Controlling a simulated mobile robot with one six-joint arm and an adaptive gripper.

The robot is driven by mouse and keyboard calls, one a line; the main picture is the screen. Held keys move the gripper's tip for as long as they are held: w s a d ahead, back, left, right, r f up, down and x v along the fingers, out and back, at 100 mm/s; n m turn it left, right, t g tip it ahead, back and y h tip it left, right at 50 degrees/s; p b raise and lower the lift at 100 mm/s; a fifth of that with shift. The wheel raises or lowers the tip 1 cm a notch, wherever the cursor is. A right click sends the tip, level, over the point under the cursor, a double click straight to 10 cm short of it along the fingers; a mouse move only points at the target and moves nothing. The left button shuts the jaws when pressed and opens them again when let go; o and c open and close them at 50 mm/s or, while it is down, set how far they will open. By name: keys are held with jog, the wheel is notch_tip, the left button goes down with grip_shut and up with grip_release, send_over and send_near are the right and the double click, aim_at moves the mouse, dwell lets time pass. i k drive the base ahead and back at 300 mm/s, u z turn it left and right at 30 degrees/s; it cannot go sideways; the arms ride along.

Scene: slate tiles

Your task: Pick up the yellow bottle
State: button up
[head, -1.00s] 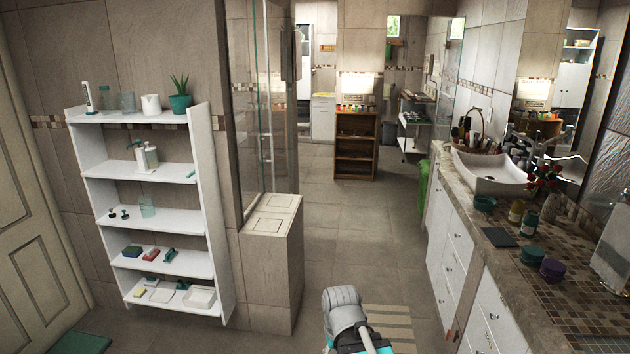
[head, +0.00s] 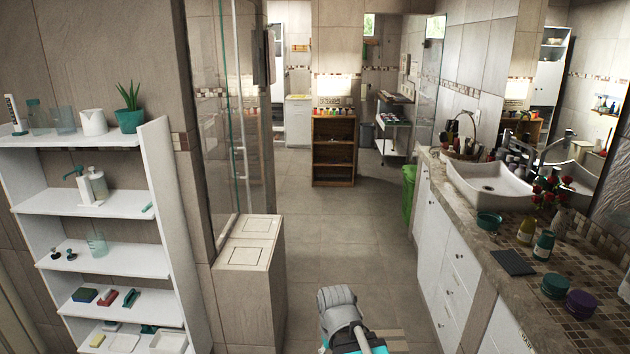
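A small yellow bottle (head: 526,232) stands upright on the mosaic-topped counter (head: 590,268) at the right of the head view. A teal bottle (head: 543,246) stands close to its right and a little nearer. A vase with red flowers (head: 552,190) is just behind them. Part of my arm shows at the bottom centre, well to the left of the counter and far from the bottle. My gripper's fingers cannot be seen.
The white sink (head: 490,183), a teal bowl (head: 488,221), a dark flat pad (head: 513,262), a teal jar (head: 555,285) and a purple jar (head: 580,303) are on the counter. A white shelf (head: 165,230) stands left. The tiled floor between is clear.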

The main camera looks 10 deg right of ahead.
aim_at(526, 234)
jog(key=z, duration=0.25)
jog(key=i, duration=0.8)
jog(key=z, duration=0.7)
jog(key=i, duration=0.6)
jog(key=z, duration=0.65)
jog(key=i, duration=0.55)
jog(key=z, duration=0.3)
jog(key=k, duration=0.95)
jog(key=z, duration=0.15)
jog(key=i, duration=0.65)
